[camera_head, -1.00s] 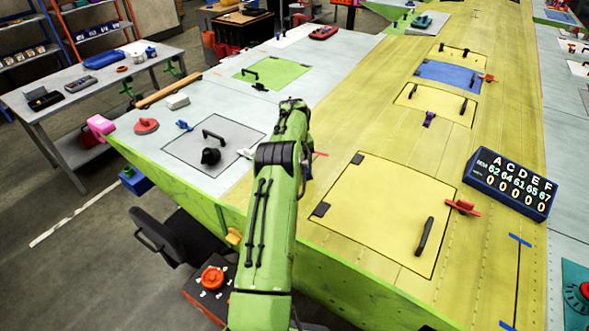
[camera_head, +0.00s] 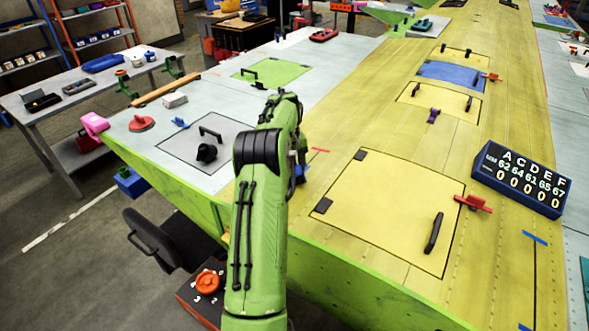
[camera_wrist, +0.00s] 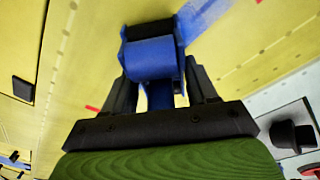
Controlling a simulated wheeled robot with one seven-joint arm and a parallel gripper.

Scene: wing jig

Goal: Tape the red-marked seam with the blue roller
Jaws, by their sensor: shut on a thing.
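My gripper (camera_wrist: 160,92) is shut on the blue roller (camera_wrist: 152,58), which sits between its two dark fingers in the wrist view. The roller has a black part on top and is close over the yellow wing skin; I cannot tell whether it touches. A blue strip (camera_wrist: 205,14) runs from beside the roller to the upper right. Red marks show left of the gripper (camera_wrist: 92,108) and at the top edge. In the head view a red mark (camera_head: 320,150) lies on the yellow skin, right of my arm. A bit of blue (camera_head: 300,173) shows beside the arm, which hides most of the gripper.
A yellow panel (camera_head: 385,215) with a black handle and red clamp (camera_head: 474,203) lies to the right. A counter board (camera_head: 521,180) stands beyond it. A grey panel (camera_head: 190,165) with a black handle and knob lies left. Open yellow skin lies between.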

